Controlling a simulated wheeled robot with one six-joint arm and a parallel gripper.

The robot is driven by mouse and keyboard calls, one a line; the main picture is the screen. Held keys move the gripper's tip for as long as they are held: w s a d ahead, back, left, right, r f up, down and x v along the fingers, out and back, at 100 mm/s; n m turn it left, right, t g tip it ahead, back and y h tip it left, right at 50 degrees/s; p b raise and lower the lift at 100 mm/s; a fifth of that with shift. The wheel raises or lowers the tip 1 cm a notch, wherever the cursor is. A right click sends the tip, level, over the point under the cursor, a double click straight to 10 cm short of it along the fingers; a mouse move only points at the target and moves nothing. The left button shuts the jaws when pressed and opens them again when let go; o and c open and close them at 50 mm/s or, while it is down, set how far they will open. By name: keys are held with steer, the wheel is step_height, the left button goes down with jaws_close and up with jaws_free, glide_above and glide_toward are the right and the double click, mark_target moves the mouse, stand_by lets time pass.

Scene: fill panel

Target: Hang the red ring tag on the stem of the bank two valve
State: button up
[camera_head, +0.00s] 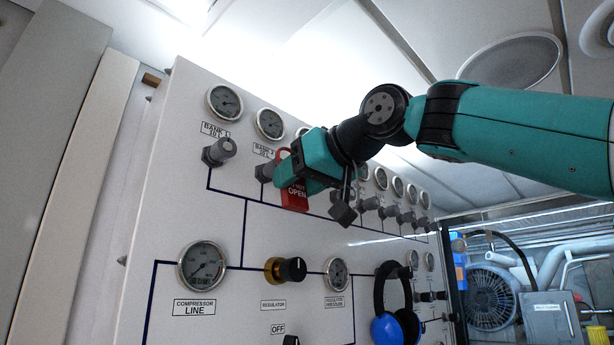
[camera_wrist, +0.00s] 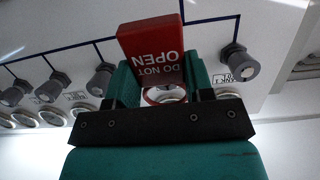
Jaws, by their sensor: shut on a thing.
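The red tag (camera_head: 294,196), lettered DO NOT OPEN, hangs at my gripper (camera_head: 294,170) in the head view. My gripper is shut on it, in front of the upper valve row. The bank two valve (camera_head: 265,172) has a grey knob just left of the gripper, below its label and gauge. The tag's red ring shows beside that knob; I cannot tell whether it is around the stem. In the wrist view the tag (camera_wrist: 150,52) stands between the fingers of my gripper (camera_wrist: 160,82), its ring (camera_wrist: 165,95) near the fingers. The bank two valve is hidden there.
The bank one valve (camera_head: 219,151) is left of bank two and also shows in the wrist view (camera_wrist: 238,66). Several more valves and gauges run right along the panel (camera_head: 165,215). Blue headphones (camera_head: 392,325) hang lower right, near a regulator knob (camera_head: 290,270).

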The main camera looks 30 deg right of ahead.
mark_target(261, 201)
steer(key=shift+r+x, duration=0.15)
steer(key=shift+x, duration=1.4)
steer(key=shift+r+x, duration=0.1)
steer(key=shift+x, duration=1.45)
steer(key=shift+w, duration=0.1)
steer(key=o, duration=1.4)
steer(key=shift+p+v, duration=0.45)
steer(key=shift+v, duration=8.25)
